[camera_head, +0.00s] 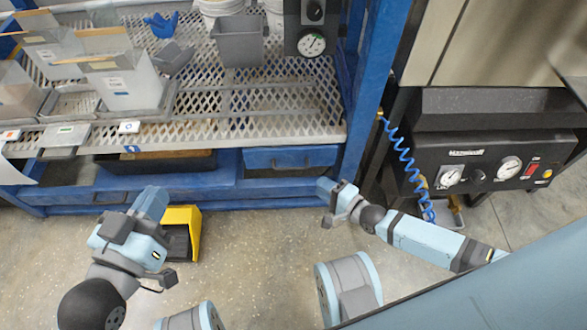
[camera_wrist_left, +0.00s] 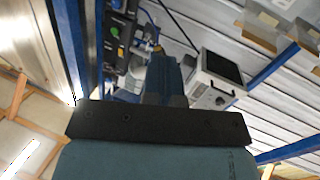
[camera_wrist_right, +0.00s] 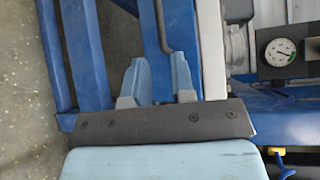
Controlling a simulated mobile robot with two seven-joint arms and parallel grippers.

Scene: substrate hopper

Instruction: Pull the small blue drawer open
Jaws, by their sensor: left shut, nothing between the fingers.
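The small blue drawer (camera_head: 290,157) sits shut under the right end of the mesh shelf in the head view, with a thin dark handle on its front. My right gripper (camera_head: 325,191) is just below and right of the drawer. In the right wrist view my right gripper (camera_wrist_right: 158,82) has its two fingers apart, with a dark grey bent handle (camera_wrist_right: 164,28) beyond the gap between them; I cannot tell whether they touch. My left gripper (camera_head: 152,203) is shut and empty, away to the left, near the yellow bin (camera_head: 190,216); its closed fingers show in the left wrist view (camera_wrist_left: 165,78).
The floor (camera_head: 250,235) in front is clear.

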